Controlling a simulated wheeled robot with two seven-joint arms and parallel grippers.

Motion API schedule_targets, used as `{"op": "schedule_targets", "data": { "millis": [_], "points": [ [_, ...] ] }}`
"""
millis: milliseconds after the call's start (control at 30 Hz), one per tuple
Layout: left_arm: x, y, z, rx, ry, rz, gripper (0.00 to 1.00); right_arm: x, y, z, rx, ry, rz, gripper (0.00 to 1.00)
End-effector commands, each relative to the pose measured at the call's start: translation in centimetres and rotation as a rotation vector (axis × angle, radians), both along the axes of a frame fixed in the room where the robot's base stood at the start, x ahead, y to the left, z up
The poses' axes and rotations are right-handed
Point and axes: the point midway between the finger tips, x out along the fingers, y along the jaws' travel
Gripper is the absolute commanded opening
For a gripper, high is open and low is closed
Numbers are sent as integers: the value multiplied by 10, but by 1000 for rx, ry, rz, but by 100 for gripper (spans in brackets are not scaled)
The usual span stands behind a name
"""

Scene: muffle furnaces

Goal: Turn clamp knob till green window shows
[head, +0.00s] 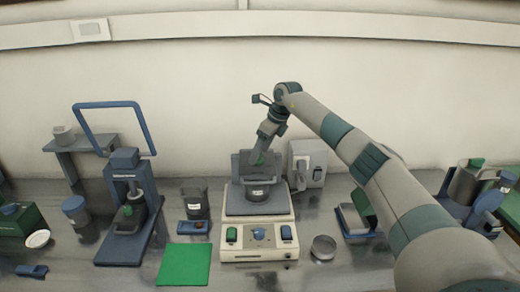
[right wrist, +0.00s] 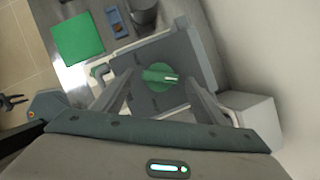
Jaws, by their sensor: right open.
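The clamp knob (right wrist: 158,77) is round and green, with a raised bar and a pale mark pointing right in the right wrist view. It tops the grey clamp plate (right wrist: 180,60) of the cream-based device (head: 258,243). In the head view, the knob (head: 259,158) is partly hidden behind my gripper. My right gripper (right wrist: 160,95) is open, with one finger on each side of the knob and gaps to both. I cannot tell whether the fingertips are level with the knob or above it. I cannot make out a green window. My left gripper is not in view.
A green mat (head: 184,264) lies left of the device. A dark cup (head: 195,201) and a small blue tray (head: 193,227) stand beside it. A blue press (head: 127,210) is farther left. A white box (head: 309,163) stands behind right, and a round metal dish (head: 323,247) is in front right.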

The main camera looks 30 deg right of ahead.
Motion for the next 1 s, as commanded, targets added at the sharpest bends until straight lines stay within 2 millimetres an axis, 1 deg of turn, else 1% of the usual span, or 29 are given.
{"op": "schedule_targets", "data": {
  "millis": [133,400,433,467,500,600,1000],
  "points": [
    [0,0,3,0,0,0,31,2,1,-5,0,-1,0,66],
    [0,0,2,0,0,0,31,2,1,-6,0,-1,0,66],
    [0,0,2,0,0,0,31,2,1,-6,0,-1,0,63],
    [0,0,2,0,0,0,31,2,1,-6,0,-1,0,56],
    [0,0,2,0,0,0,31,2,1,-6,0,-1,0,46],
    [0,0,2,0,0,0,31,2,1,-6,0,-1,-1,24],
    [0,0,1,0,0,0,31,2,1,-6,0,-2,-37,24]
  ]
}}
